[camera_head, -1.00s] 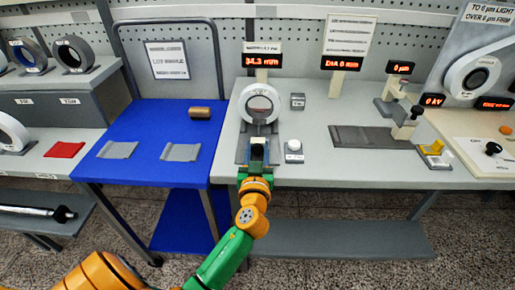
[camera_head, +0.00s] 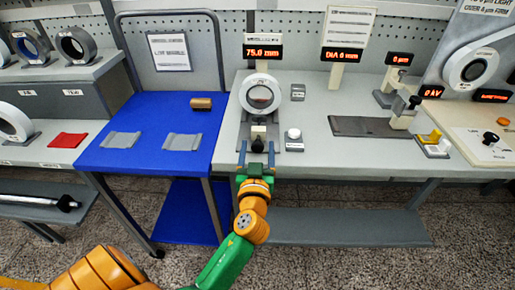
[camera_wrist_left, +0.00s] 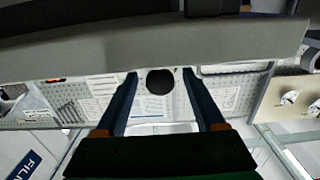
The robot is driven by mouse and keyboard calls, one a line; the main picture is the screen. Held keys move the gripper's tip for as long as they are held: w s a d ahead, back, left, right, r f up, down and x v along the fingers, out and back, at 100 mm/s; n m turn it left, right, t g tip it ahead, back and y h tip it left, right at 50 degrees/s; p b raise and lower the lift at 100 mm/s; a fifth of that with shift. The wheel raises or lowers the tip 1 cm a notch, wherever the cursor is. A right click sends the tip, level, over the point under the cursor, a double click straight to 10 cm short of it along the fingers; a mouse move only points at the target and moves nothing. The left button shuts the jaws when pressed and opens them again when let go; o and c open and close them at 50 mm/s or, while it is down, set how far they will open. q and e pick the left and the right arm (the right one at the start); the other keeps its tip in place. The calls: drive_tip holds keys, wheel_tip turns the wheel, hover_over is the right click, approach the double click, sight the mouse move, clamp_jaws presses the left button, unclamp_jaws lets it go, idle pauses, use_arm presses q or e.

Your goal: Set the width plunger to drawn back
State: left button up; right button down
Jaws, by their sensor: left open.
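The width gauge (camera_head: 281,119) is a grey base with a white ring (camera_head: 246,94) on the bench. Its display (camera_head: 262,52) reads 75.0 mm. In the left wrist view a round black knob (camera_wrist_left: 160,81) shows between the blue fingertips. My left gripper (camera_head: 257,152) is open at the bench's front edge, one finger on either side of the line of the knob, with visible gaps. My right gripper is not in view.
A white button (camera_head: 294,133) stands close right of the gauge. A dark flat plate (camera_head: 365,127) lies further right, with a yellow-topped fixture (camera_head: 434,138) beyond it. A blue table (camera_head: 150,155) with grey rests and a brown roll (camera_head: 201,104) stands at left.

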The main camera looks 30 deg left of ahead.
use_arm(q)
drive_tip(key=b+v, duration=0.2)
drive_tip(key=v, duration=0.4)
drive_tip(key=shift+s+d, duration=0.25)
drive_tip(key=shift+s, duration=0.05)
